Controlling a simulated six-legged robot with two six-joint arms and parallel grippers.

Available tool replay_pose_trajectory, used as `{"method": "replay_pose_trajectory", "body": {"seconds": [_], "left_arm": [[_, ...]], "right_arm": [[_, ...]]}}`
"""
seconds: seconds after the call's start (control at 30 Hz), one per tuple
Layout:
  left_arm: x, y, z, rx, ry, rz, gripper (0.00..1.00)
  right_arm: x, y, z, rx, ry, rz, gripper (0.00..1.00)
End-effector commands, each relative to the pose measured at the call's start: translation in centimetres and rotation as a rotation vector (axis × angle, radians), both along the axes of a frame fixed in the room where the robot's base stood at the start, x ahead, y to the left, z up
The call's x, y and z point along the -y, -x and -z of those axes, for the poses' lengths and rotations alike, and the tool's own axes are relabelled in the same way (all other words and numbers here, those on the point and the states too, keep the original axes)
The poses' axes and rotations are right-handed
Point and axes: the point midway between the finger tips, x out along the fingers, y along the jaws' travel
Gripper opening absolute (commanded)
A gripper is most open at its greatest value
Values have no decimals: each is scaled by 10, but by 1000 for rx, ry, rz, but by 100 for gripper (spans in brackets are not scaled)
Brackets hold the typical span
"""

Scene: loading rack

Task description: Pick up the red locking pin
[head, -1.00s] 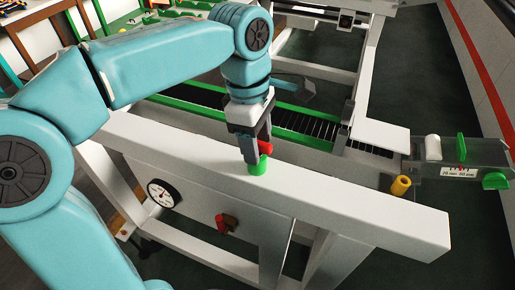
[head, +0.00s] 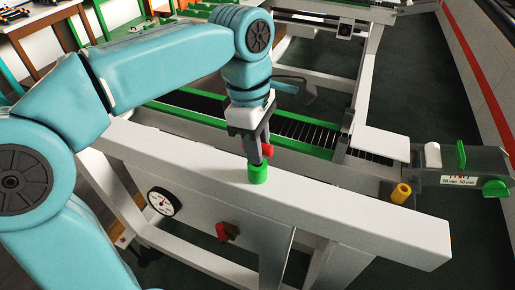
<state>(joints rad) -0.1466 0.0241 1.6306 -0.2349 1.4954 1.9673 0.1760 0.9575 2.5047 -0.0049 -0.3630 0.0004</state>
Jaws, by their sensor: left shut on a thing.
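My left gripper (head: 258,145) points down over the white beam of the rack. It is shut on the red locking pin (head: 268,150), whose red end shows beside the dark fingers. The rest of the pin is hidden by the fingers. A green round holder (head: 258,174) stands on the beam just under the fingertips. I cannot tell whether the pin's lower end is still inside it. My right gripper is not in view.
The white beam (head: 350,215) runs across the front. A yellow peg (head: 400,193) stands at the right, near a grey unit with green knobs (head: 495,188). A round gauge (head: 164,201) and a red handle (head: 222,232) are on the rack's front. A roller track (head: 190,116) lies behind.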

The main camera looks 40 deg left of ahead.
Motion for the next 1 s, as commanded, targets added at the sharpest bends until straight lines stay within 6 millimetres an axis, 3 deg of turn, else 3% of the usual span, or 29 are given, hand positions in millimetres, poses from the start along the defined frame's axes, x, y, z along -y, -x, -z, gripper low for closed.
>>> {"method": "replay_pose_trajectory", "body": {"seconds": [0.17, 0.4, 0.6, 1.0], "left_arm": [[1, -1, -40, 5, 1, 2, 0], [1, -1, -114, 7, 1, 0, 0], [1, -1, -160, 3, 0, 1, 0], [0, 0, -191, 0, 0, 0, 0]], "right_arm": [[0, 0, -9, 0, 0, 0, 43], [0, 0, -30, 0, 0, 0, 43], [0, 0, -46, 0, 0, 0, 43], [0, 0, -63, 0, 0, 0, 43]]}}
